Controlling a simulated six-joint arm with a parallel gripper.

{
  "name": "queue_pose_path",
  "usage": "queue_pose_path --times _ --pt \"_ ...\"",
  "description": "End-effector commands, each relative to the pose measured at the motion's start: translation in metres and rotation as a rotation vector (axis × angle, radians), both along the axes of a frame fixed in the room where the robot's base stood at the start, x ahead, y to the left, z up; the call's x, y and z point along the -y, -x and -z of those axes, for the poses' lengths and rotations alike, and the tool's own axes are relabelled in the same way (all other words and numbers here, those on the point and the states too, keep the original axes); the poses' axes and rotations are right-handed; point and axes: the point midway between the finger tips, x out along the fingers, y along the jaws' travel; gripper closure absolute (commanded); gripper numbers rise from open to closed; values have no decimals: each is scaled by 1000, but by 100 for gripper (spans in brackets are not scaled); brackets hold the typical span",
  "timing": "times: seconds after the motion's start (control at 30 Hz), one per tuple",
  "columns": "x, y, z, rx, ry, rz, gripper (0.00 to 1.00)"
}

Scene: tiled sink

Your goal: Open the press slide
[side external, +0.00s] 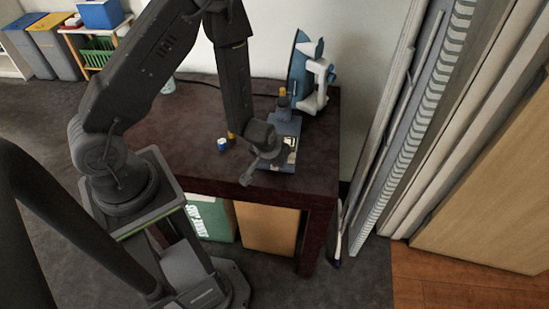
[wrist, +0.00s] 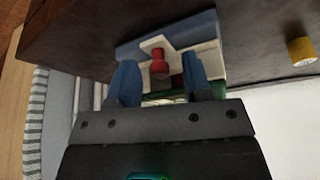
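The press is a low blue and white device (side external: 283,130) on the dark table near its front edge, partly hidden behind my gripper in the side view. In the wrist view its pale, blue-edged body (wrist: 208,52) carries a red knob (wrist: 159,66). My gripper (wrist: 160,82) has two blue fingers spread apart, with the knob showing between them and slightly beyond their tips. I cannot tell whether either finger touches the press. In the side view my gripper (side external: 252,172) hangs over the table's front edge. How far the slide is out cannot be told.
A blue and white upright machine (side external: 309,75) stands behind the press on the dark table (side external: 160,130). A yellow cylinder (wrist: 301,50) shows in the wrist view. A small blue and white item (side external: 222,144) lies left of my gripper. Tall panels (side external: 415,110) lean at the right.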

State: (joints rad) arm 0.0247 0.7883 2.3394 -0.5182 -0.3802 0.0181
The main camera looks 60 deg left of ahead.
Motion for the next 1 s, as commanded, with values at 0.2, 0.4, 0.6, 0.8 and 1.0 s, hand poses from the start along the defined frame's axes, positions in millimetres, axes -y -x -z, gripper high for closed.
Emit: queue_pose_path --times 0.2,0.4,0.6,0.8,1.0 --pt "0 0 -1 1 0 -1 55" --pt "3 5 -16 3 0 2 55" --pt "9 15 -44 4 0 1 55" --pt "12 23 -64 2 0 0 55" --pt "13 26 -70 0 0 0 55"
